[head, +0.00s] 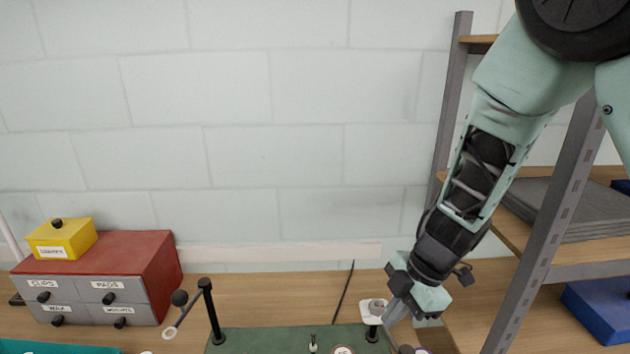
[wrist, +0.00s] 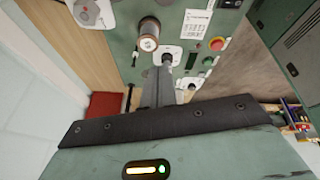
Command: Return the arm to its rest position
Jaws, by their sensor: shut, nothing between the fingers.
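My gripper (head: 393,314) hangs at the end of my mint-green arm, low and right of centre in the head view, pointing down over the bench. It is beside a small white fitting with a grey round top (head: 376,305) at the green board's (head: 270,337) right side; I cannot tell whether they touch. In the wrist view my gripper (wrist: 166,84) shows as grey fingers shut together with nothing held. Beyond them is a green panel (wrist: 175,55) with a brown cylinder (wrist: 148,35) and a red button (wrist: 216,44).
A metal shelf rack (head: 548,235) stands close on the right of my arm. A red drawer cabinet (head: 150,270) with a yellow box (head: 62,240) is at the left. A black post (head: 211,312) rises from the board's left side. The wall area above the bench's middle is clear.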

